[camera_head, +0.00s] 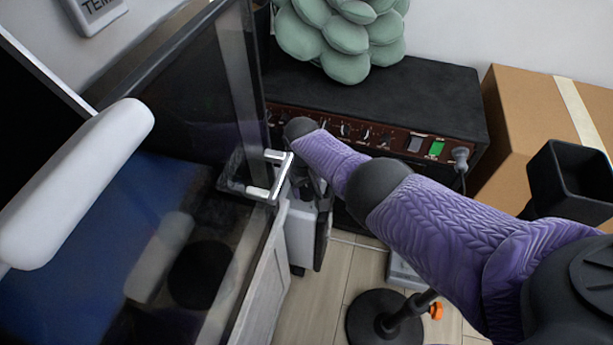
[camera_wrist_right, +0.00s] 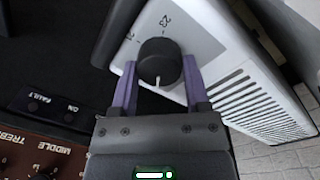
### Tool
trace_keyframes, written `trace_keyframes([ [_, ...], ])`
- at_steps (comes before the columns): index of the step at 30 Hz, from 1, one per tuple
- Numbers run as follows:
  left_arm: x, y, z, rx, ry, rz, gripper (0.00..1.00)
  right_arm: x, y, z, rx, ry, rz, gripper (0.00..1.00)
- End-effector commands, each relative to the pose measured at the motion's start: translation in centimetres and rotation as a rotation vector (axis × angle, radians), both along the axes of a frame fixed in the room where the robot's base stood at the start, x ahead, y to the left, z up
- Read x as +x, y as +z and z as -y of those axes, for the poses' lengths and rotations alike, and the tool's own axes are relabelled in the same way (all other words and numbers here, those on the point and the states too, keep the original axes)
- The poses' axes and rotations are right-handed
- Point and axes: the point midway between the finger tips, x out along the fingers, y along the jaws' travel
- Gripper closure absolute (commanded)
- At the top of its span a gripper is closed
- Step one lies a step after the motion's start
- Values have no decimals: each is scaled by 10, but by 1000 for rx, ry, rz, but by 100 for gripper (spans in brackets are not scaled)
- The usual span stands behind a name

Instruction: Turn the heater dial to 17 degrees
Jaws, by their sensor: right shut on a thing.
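The heater is a white box with side vents (camera_wrist_right: 260,100) in the right wrist view. In the head view its white body (camera_head: 301,236) shows low behind the glass door's handle. Its black round dial (camera_wrist_right: 160,58) has a white pointer mark facing the gripper's palm. A printed 23 shows beyond the dial, with another number partly visible to its left. My right gripper (camera_wrist_right: 160,68) has its purple fingers on both sides of the dial, shut on it. In the head view my right gripper (camera_head: 318,193) is partly hidden by its arm and the handle. My left gripper is not in view.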

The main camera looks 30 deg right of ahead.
Motion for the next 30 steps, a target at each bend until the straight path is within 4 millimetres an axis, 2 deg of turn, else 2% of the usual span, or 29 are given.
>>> trace_keyframes([
  [18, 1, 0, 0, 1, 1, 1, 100, 0, 0, 0, 0, -36, 1, 100],
  [19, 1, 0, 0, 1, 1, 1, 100, 0, 0, 0, 0, -36, 1, 37],
  [23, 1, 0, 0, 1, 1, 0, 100, 0, 0, 0, 0, -35, 1, 9],
  [24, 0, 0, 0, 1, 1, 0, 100, 0, 0, 0, 0, -35, 1, 6],
  [30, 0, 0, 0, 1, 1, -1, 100, 0, 0, 0, 0, -35, 0, 6],
])
